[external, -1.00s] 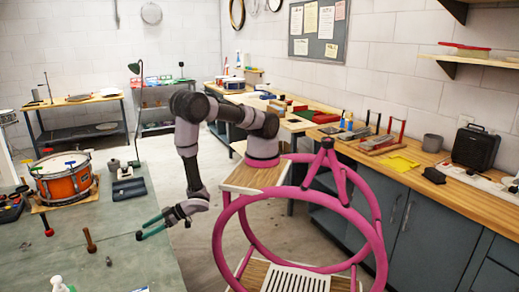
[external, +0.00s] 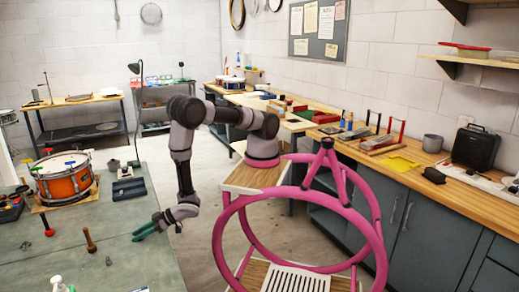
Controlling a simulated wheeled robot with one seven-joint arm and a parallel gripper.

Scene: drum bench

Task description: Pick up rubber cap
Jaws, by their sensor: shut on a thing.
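My gripper (external: 136,236) has teal fingers and is low over the right part of the green-grey drum bench (external: 150,265). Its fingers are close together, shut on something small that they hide. I take this for the rubber cap, but cannot make out its shape or colour. From this view I cannot tell whether it touches the bench top.
A small grey cylinder (external: 108,261) and a wooden-handled tool (external: 90,240) stand left of my gripper. A red mallet (external: 48,226), an orange drum (external: 64,181), a dark tray (external: 129,189) and a white bottle (external: 58,285) are also on the bench.

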